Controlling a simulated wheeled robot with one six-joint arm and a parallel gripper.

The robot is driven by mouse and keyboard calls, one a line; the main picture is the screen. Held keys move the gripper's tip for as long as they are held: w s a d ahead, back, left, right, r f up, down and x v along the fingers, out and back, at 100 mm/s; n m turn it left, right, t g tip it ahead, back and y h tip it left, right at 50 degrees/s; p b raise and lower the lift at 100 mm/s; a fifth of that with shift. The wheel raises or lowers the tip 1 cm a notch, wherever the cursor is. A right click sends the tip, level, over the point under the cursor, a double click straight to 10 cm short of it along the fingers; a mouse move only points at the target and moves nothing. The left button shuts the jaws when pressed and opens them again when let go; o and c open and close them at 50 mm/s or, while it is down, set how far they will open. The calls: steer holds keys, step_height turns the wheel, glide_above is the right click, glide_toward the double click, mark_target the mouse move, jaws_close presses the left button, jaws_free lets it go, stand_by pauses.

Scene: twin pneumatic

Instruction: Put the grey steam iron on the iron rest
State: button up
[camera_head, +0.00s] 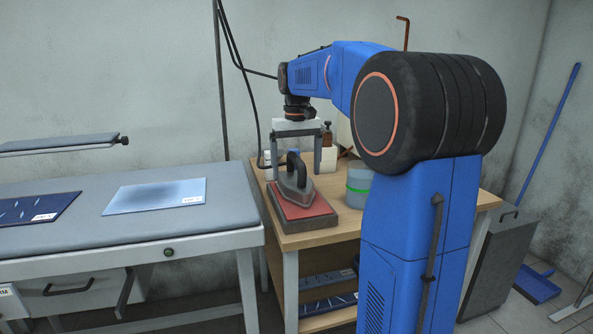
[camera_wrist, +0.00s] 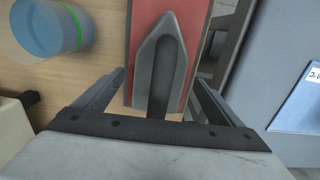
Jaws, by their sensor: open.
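The grey steam iron (camera_head: 295,190) with a dark handle sits on the iron rest (camera_head: 308,211), a dark block with a red top, on the wooden side table. The iron (camera_wrist: 171,50) and the red rest (camera_wrist: 199,22) also show in the wrist view. The iron looks flat on the red surface. My gripper (camera_head: 296,165) is open above the back of the iron. In the wrist view its fingers (camera_wrist: 158,92) stand apart on either side of the iron's rear part, with no visible grip. The iron's rear end is hidden by the gripper body.
A blue-grey container with a green band (camera_head: 358,184) stands right of the rest. Small bottles and boxes stand behind the gripper. A dark bin (camera_head: 492,255) stands at the right.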

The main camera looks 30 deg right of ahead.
step_height(320, 180, up, 11)
steer(key=shift+r, duration=0.2)
steer(key=shift+a, duration=0.1)
steer(key=s+a+f+n+t, duration=0.1)
steer(key=s+a+f, duration=0.4)
steer(key=s+f, duration=0.4)
steer(key=s+a+f+n+t, duration=0.1)
steer(key=s+a+f+t, duration=0.1)
steer(key=s+a+f, duration=0.3)
steer(key=s+a+f+n+t, duration=0.1)
steer(key=s+a+f, duration=0.4)
steer(key=s+f, duration=0.9)
steer(key=shift+s+a+t, duration=0.3)
steer(key=shift+s+t, duration=0.1)
steer(key=shift+s, duration=0.7)
steer(key=shift+r, duration=0.1)
